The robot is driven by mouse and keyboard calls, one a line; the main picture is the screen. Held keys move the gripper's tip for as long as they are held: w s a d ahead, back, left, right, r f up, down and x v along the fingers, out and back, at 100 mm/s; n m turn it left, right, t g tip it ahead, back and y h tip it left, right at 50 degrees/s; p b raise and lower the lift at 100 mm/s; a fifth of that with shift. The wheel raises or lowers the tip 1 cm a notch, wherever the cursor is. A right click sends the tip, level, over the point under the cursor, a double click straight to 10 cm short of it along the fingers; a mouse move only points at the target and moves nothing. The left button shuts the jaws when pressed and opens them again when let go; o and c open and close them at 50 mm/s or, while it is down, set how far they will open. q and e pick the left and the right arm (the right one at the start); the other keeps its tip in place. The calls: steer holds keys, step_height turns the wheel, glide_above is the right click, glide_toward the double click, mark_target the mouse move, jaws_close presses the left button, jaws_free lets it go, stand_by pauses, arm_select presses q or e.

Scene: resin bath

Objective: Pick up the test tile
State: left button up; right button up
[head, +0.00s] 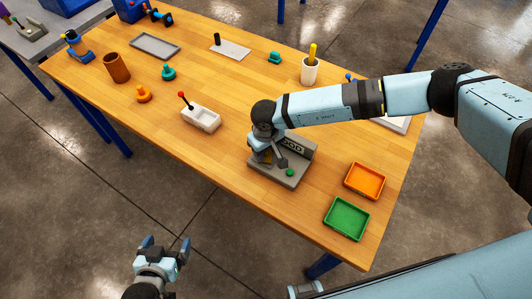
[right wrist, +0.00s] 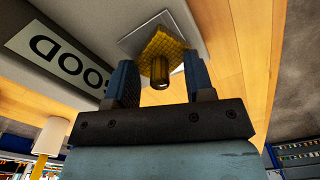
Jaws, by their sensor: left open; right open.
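The test tile appears to be the yellow, rough-textured square (right wrist: 165,42) with a dark, brass-coloured round knob, seen in the right wrist view. It rests on a pale plate on a grey station (head: 270,178) with a sign partly reading "OOD". My right gripper (right wrist: 159,80) is open, with one finger on each side of the knob and gaps visible between. My left gripper (head: 166,243) is open and empty, off the table's near edge above the floor.
An orange tray (head: 365,181) and a green tray (head: 346,219) lie right of the station. A white holder (head: 201,118) with a red-tipped lever stands left. A brown cup (head: 117,67) and a white cup (head: 310,72) stand farther back. The wooden table between is mostly clear.

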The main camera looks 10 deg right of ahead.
jaws_close()
steer(key=shift+r, duration=0.1)
